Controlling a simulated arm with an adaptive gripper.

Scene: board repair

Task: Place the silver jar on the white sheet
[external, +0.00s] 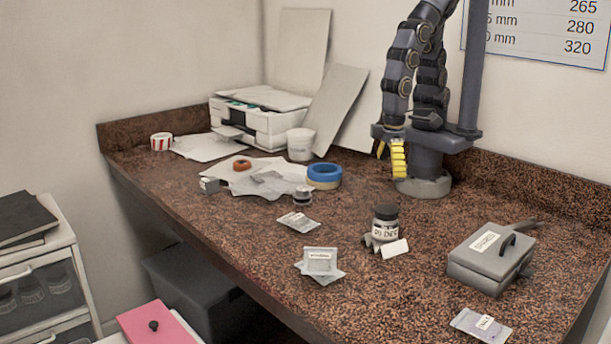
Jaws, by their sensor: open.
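A small silver jar (301,194) with a dark band stands at the right front edge of a crumpled white sheet (240,183); I cannot tell whether it rests on the sheet or just beside it. Another flat white sheet (198,150) lies at the front left of the printer. A jar with a black lid and a white label (385,222) stands at the middle right of the counter. My gripper (388,163), with yellow fingers, is open and empty at the back of the counter, above and behind the jars and apart from them.
Blue and tan tape rolls (324,172) and a white tub (300,143) stand near the printer (255,117). A small grey block (209,185) and an orange-brown ring (242,165) are by the crumpled sheet. Labelled packets (320,261) and a grey metal box (490,254) are at the front and right.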

